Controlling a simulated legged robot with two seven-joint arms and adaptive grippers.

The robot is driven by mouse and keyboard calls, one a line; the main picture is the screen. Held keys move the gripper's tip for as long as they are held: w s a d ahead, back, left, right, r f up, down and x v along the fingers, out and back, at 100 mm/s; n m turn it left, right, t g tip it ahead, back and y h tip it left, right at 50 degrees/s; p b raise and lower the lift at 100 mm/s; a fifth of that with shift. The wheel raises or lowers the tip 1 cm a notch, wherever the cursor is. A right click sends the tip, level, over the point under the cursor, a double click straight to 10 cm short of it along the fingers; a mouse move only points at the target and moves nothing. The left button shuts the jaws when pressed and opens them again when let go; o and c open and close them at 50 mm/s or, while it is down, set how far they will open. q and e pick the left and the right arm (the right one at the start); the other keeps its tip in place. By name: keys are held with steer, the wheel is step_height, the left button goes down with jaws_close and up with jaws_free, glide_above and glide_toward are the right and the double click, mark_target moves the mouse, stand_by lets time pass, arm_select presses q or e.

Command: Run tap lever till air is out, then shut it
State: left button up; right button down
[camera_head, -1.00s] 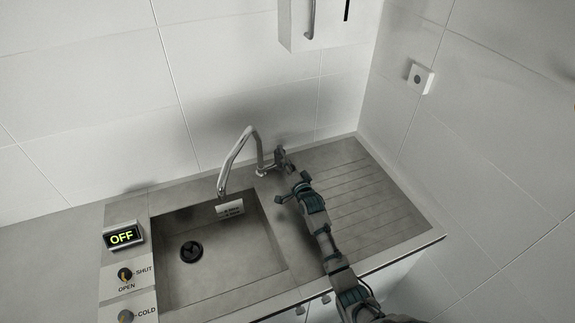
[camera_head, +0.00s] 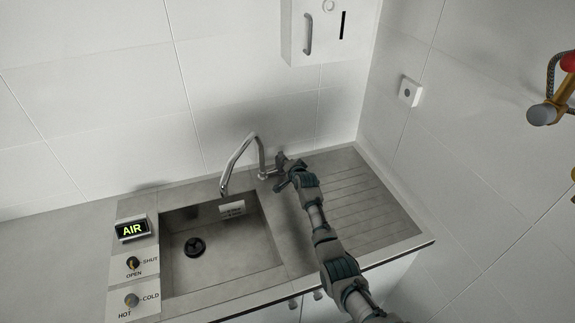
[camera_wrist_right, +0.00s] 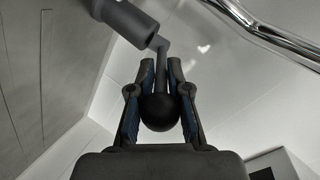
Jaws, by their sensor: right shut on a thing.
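The chrome tap (camera_head: 240,158) stands behind the sink, its spout curving over the basin. The tap lever (camera_wrist_right: 160,112) has a dark ball end and a thin stalk joining a dark cylindrical body. My right gripper (camera_head: 285,178) is at the tap's right side; in the wrist view its two fingers are shut on the lever on both sides of the ball. In the head view the arm and fingers mostly hide the lever. The display (camera_head: 132,229) left of the sink reads AIR. I cannot make out any water stream under the spout. My left gripper is not in view.
The sink basin (camera_head: 222,262) has a dark drain (camera_head: 195,247). A SHUT/OPEN knob (camera_head: 133,263) and a HOT/COLD knob (camera_head: 131,300) sit left of it. The ribbed drainboard (camera_head: 365,205) is clear. A white dispenser (camera_head: 325,30) hangs above; a yellow-and-red fitting (camera_head: 553,100) is at far right.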

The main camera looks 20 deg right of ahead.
steer(key=shift+w+d+r+g+p, duration=0.1)
steer(key=shift+r+g+p, duration=0.1)
steer(key=shift+r+p, duration=0.3)
steer(key=shift+w+d+r+g+p, duration=0.1)
steer(key=shift+r+g+p, duration=0.1)
steer(key=shift+r+p, duration=0.2)
steer(key=shift+r, duration=0.1)
steer(key=shift+g, duration=0.3)
steer(key=c, duration=1.4)
jaws_free()
steer(key=shift+d, duration=0.1)
steer(key=shift+o, duration=1)
steer(key=shift+s, duration=0.1)
steer(key=shift+s+r, duration=0.15)
steer(key=shift+s, duration=0.15)
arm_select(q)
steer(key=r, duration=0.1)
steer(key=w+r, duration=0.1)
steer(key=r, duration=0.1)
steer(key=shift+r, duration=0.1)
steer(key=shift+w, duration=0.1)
arm_select(e)
steer(key=shift+f, duration=0.2)
